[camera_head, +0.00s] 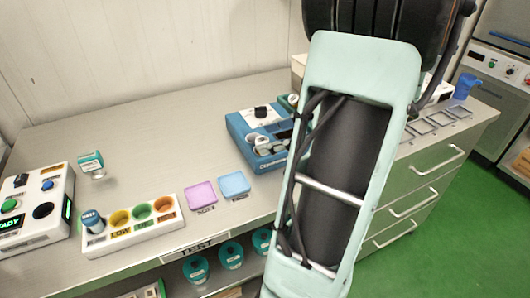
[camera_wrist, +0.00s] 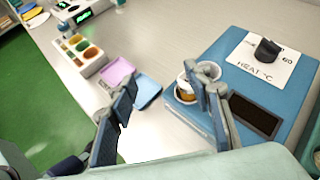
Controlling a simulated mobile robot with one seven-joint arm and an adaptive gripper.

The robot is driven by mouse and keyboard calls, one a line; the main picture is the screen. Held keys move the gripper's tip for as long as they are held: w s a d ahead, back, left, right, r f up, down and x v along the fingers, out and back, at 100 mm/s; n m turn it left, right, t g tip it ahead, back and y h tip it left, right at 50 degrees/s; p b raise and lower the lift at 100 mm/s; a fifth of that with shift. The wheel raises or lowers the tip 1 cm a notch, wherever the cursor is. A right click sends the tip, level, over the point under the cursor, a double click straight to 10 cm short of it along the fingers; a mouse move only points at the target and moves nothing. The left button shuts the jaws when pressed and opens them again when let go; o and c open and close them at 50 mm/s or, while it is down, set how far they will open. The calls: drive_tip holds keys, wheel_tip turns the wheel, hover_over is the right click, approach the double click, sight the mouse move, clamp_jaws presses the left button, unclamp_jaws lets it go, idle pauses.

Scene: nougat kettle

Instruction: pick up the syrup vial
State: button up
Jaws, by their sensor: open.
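A small vial with a pale rim and amber contents (camera_wrist: 186,93), likely the syrup vial, stands on the blue heater (camera_wrist: 216,62) in the wrist view. A white-topped round piece (camera_wrist: 209,69) is close behind it. My gripper (camera_wrist: 163,88) is open, with its dark pads wide apart. The right finger partly covers the vial, and nothing is between the pads. In the head view the blue heater (camera_head: 236,126) holds several small whitish pieces (camera_head: 262,143), too small to tell apart. My arm hides my gripper there.
Pink (camera_head: 201,196) and blue (camera_head: 234,184) pads lie on the steel table left of the heater. The table's back left is clear.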

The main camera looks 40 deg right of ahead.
sight(264, 140)
drive_tip(key=s+d+m+t+h, duration=0.1)
drive_tip(key=s+d+m+t, duration=0.15)
drive_tip(key=d, duration=0.25)
drive_tip(key=shift+m, duration=0.25)
drive_tip(key=x, duration=0.3)
drive_tip(key=f+b+x, duration=0.1)
drive_tip(key=x, duration=0.2)
drive_tip(key=b+x, duration=0.1)
drive_tip(key=x, duration=0.3)
drive_tip(key=shift+s+f, duration=0.25)
drive_tip(key=shift+f, duration=0.15)
drive_tip(key=shift+c, duration=0.6)
clamp_jaws()
drive_tip(key=shift+r, duration=0.1)
